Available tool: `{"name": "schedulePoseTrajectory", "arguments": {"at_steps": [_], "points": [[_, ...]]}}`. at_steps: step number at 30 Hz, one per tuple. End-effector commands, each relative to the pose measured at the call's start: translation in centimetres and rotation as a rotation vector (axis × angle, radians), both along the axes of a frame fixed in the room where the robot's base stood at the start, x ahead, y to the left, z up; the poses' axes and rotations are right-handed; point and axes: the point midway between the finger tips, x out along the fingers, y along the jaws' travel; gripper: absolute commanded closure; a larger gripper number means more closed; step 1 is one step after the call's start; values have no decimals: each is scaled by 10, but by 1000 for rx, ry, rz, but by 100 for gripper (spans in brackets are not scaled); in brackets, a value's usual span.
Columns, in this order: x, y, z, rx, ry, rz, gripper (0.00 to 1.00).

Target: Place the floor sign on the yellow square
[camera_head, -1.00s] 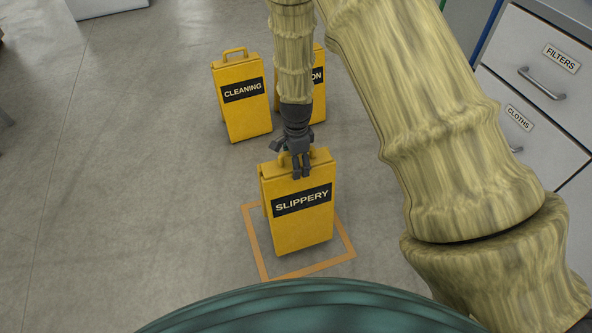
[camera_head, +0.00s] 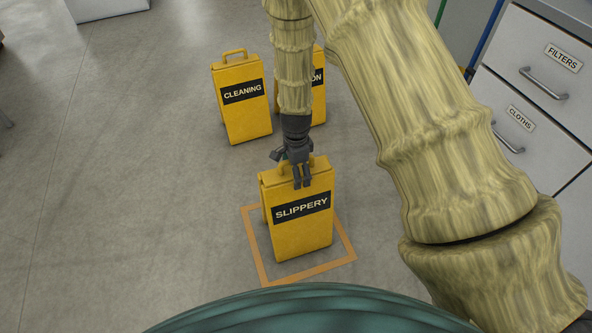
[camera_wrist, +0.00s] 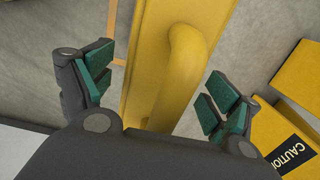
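The yellow floor sign marked SLIPPERY (camera_head: 302,232) stands upright inside the orange-yellow square outline (camera_head: 262,268) on the floor. Its lower part hides some of the outline's back. My gripper (camera_head: 302,186) is above the sign's top at its handle. In the wrist view the handle (camera_wrist: 187,70) lies between the two spread fingers of my gripper (camera_wrist: 155,90). Gaps show beside the fingers, so the gripper looks open around the handle, nearer the right finger.
Two more yellow signs stand behind: one marked CLEANING (camera_head: 243,100) and one partly hidden by my arm (camera_head: 317,95), whose label reads CAUTION in part in the wrist view (camera_wrist: 295,145). A drawer cabinet (camera_head: 530,105) stands at the right. The floor at left is clear.

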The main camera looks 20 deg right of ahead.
Motion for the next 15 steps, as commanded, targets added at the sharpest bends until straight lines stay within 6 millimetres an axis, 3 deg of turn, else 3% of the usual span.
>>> {"name": "schedulePoseTrajectory", "arguments": {"at_steps": [11,15], "points": [[0,0,2,0,-1,0,8],[1,0,19,-1,-2,0,8]]}}
